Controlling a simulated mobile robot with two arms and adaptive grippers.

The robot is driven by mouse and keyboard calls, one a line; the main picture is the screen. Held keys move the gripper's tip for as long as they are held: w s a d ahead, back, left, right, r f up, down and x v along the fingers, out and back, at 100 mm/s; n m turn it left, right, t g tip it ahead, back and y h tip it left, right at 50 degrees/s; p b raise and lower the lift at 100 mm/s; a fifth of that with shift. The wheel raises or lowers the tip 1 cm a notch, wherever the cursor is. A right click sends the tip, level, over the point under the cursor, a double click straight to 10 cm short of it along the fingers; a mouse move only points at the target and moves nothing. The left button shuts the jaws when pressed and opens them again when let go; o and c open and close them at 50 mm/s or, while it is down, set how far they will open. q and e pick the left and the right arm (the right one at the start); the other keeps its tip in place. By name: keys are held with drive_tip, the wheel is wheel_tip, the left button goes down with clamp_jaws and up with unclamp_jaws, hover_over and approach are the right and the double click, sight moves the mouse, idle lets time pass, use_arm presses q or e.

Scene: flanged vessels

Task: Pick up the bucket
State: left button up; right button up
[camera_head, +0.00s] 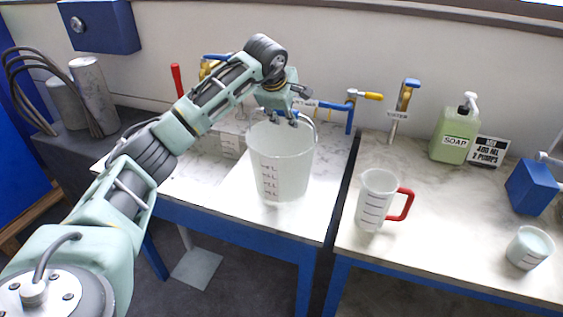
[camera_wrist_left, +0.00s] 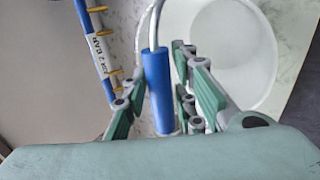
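The bucket (camera_head: 282,165) is a translucent white, graduated vessel standing on the left table in the head view. Its wire handle is raised and has a blue grip (camera_wrist_left: 157,88), seen in the left wrist view. My left gripper (camera_head: 285,115) is just above the bucket's rim, pointing down. In the wrist view its green-padded fingers are apart, with the blue grip between them; firm contact does not show. The bucket's round opening (camera_wrist_left: 225,45) is on the right there. My right gripper is in neither view.
A measuring jug (camera_head: 373,203) with a red handle stands on the right table. A soap bottle (camera_head: 456,132), a label card (camera_head: 488,151) and a small cup (camera_head: 529,247) stand farther right. Pipes with a yellow-handled valve (camera_head: 370,96) run behind the bucket. A gap separates the tables.

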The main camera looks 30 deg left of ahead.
use_arm(q)
clamp_jaws()
drive_tip(key=shift+r, duration=0.15)
idle(0.4)
